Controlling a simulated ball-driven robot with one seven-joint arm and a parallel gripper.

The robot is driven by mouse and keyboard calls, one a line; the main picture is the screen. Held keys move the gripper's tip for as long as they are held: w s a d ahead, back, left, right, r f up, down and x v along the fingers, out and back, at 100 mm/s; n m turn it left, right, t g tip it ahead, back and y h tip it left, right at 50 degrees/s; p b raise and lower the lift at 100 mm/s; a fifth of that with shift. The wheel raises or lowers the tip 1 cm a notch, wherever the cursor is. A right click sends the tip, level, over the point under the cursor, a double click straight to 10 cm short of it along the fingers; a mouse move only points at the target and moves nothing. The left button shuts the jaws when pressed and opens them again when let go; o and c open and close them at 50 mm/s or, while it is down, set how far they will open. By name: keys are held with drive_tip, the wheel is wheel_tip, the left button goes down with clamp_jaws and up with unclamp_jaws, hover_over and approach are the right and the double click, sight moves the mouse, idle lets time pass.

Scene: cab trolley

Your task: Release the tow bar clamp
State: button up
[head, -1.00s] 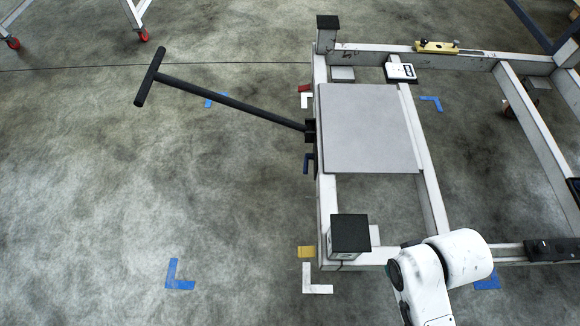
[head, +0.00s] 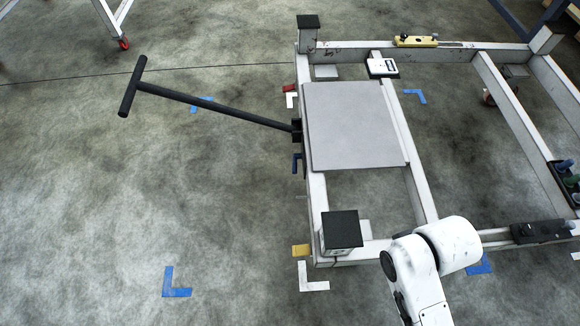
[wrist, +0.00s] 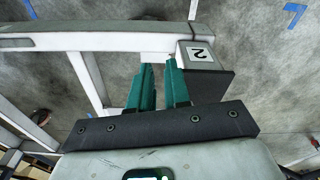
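The dark tow bar (head: 215,106) with its T-shaped handle (head: 132,86) sticks out to the left of the trolley frame in the head view. Its inner end meets a small black bracket (head: 297,130) on the frame's left side. The tow bar is outside the wrist view.
The white trolley frame (head: 318,190) carries a grey plate (head: 350,125), a white device (head: 381,67), a yellow level-like tool (head: 416,41) and a black-topped post (head: 341,231). A black tray (head: 560,180) holds bottles at right. The floor left of the trolley is open.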

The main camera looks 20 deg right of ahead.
wheel_tip(320, 180, up, 11)
drive_tip(key=p, duration=0.9)
drive_tip(key=shift+p, duration=0.4)
clamp_jaws()
drive_tip(key=shift+f, duration=0.2)
